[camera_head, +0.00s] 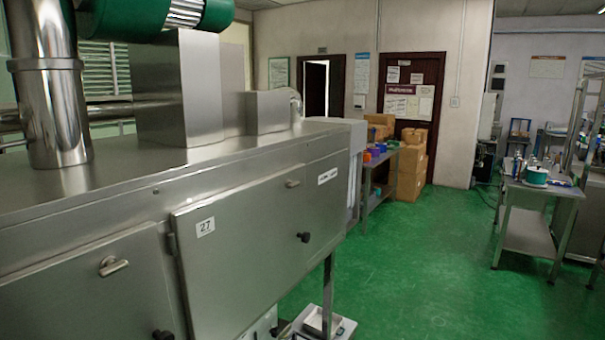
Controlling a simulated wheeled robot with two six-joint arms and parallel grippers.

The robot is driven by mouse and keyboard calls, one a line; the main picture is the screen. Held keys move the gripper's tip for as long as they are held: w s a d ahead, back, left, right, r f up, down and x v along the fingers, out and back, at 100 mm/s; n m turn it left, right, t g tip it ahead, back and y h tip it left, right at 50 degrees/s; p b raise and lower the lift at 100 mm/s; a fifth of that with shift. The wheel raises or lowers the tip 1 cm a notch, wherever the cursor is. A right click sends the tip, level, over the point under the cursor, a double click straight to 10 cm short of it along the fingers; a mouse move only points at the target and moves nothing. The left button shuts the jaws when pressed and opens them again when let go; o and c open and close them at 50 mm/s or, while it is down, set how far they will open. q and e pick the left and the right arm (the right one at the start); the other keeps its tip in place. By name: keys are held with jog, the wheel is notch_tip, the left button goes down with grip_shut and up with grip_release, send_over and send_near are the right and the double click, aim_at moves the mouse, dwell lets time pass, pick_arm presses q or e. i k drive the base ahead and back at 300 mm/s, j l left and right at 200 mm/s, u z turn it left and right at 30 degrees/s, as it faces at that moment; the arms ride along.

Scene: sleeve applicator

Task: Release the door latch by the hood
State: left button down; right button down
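A long stainless steel machine fills the left half of the head view. Its middle door (245,245) carries a "27" label and looks shut. A small metal latch handle (292,183) sits near that door's top edge, and a black knob (304,237) is at its right side. The left door (85,290) has a larger metal latch handle (113,265) and a black knob (162,335) at the bottom edge of the picture. A tall steel hood-like box (180,90) stands on the machine's top. Neither of my grippers is in view.
A round steel duct (52,110) rises from the machine top at left, near a green motor (150,18). Green floor (420,260) is clear to the right. Cardboard boxes (408,170) stand by the back wall. A metal workbench (530,195) with items is at right.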

aim_at(289, 184)
jog(key=i+l, duration=0.1)
jog(key=l, duration=0.3)
jog(key=i+l+u, duration=0.1)
jog(key=l, duration=0.3)
jog(key=i+l, duration=0.1)
jog(key=l, duration=0.3)
jog(key=i+l+u, duration=0.1)
jog(key=l, duration=0.3)
